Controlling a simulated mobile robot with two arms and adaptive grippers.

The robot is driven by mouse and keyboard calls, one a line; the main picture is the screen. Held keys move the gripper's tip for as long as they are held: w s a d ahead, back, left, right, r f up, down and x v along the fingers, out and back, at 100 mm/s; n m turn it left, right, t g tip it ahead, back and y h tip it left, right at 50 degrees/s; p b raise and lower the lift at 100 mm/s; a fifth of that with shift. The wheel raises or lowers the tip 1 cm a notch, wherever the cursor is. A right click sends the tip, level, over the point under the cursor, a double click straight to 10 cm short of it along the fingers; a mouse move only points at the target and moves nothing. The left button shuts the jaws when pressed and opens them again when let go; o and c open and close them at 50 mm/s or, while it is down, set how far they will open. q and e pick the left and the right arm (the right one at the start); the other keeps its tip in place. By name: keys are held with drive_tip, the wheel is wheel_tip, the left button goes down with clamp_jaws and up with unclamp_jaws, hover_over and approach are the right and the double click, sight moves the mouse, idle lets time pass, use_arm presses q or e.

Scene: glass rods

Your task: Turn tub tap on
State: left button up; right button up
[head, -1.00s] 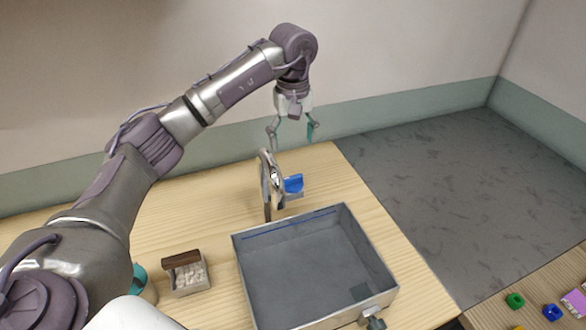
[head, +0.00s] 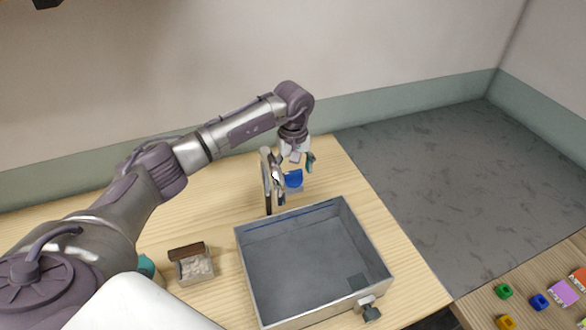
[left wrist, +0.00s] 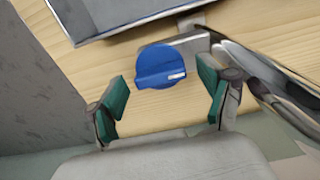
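The tub tap is a curved chrome spout (head: 267,180) with a blue knob (head: 293,179) beside it, at the back edge of the grey tub (head: 250,283). In the left wrist view the round blue knob (left wrist: 160,66) has a raised ridge and a white mark. My left gripper (head: 295,162) is just above and behind the knob, pointing down. In the left wrist view its green-padded fingers (left wrist: 165,95) are spread apart, one on each side of the knob, with nothing between them touching it. My right gripper is not in view.
A small box with pale pieces (head: 194,268) and a brown strip stands left of the tub. A valve (head: 371,312) sticks out of the tub's front right. Small coloured blocks (head: 540,301) lie on another table at right. The chrome spout (left wrist: 270,75) is close beside one finger.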

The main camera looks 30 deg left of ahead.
use_arm(q)
drive_tip(key=c, duration=1.1)
drive_tip(key=shift+o, duration=0.2)
drive_tip(key=n+b, duration=0.3)
drive_tip(key=shift+f, duration=0.1)
drive_tip(key=n+b, duration=0.3)
drive_tip(key=n, duration=0.1)
drive_tip(key=shift+n, duration=0.4)
drive_tip(key=n+b, duration=0.2)
drive_tip(key=n, duration=0.3)
drive_tip(key=shift+b, duration=0.3)
drive_tip(key=n+b, duration=0.1)
drive_tip(key=n, duration=0.4)
drive_tip(key=shift+r, duration=0.2)
